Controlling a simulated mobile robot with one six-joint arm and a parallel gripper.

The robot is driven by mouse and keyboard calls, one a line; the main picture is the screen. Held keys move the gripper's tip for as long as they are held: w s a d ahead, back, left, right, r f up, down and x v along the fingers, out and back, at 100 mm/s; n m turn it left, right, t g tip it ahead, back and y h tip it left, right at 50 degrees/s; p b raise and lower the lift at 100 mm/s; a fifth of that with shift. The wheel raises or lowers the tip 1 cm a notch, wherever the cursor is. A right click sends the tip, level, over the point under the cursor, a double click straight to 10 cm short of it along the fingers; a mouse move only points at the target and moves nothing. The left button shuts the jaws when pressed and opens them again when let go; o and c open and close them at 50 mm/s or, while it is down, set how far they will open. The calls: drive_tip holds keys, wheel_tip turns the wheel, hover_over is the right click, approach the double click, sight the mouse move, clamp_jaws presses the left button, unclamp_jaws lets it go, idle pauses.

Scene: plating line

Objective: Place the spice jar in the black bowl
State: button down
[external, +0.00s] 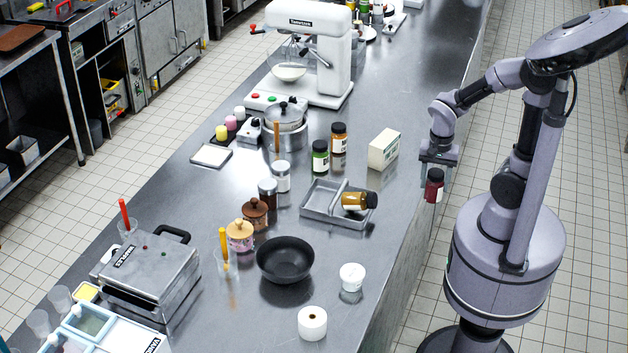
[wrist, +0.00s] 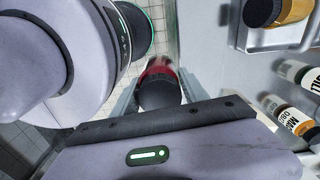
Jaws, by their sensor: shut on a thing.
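A small spice jar (external: 434,186) with red contents and a dark lid is in my gripper (external: 437,168) in the external view. My gripper is shut on it and holds it upright in the air at the right edge of the counter. In the wrist view the jar (wrist: 160,88) shows from its dark lid end, below the fingers. The black bowl (external: 285,257) stands on the counter at the lower middle, to the left of and nearer than my gripper. It looks empty and is out of the wrist view.
A grey divided tray (external: 325,208) with an amber jar (external: 358,201) lying in it stands between my gripper and the bowl. A white carton (external: 384,149), a green-labelled jar (external: 320,157), a white tub (external: 351,277) and a white roll (external: 312,323) stand nearby on the counter.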

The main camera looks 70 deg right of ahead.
drive_tip(key=w+a+r+n+p, duration=0.4)
drive_tip(key=w+a+p, duration=0.2)
drive_tip(key=w+a, duration=0.45)
drive_tip(key=w+a+f+n+p, duration=0.1)
drive_tip(key=w+a+n+p, duration=0.1)
drive_tip(key=a, duration=0.8)
drive_tip(key=w+a+n+p, duration=0.2)
drive_tip(key=a+p, duration=0.1)
drive_tip(key=a, duration=0.7)
drive_tip(key=shift+w+a+f+b, duration=0.15)
drive_tip(key=shift+w+a+f, duration=0.9)
drive_tip(key=shift+w, duration=1.2)
drive_tip(key=shift+w+a+f+b, duration=0.2)
drive_tip(key=shift+w+a+f, duration=0.5)
drive_tip(key=shift+w+a, duration=1.15)
drive_tip(key=shift+w+a+f+b, duration=0.15)
drive_tip(key=shift+w+a+f, duration=0.7)
drive_tip(key=shift+w, duration=1.75)
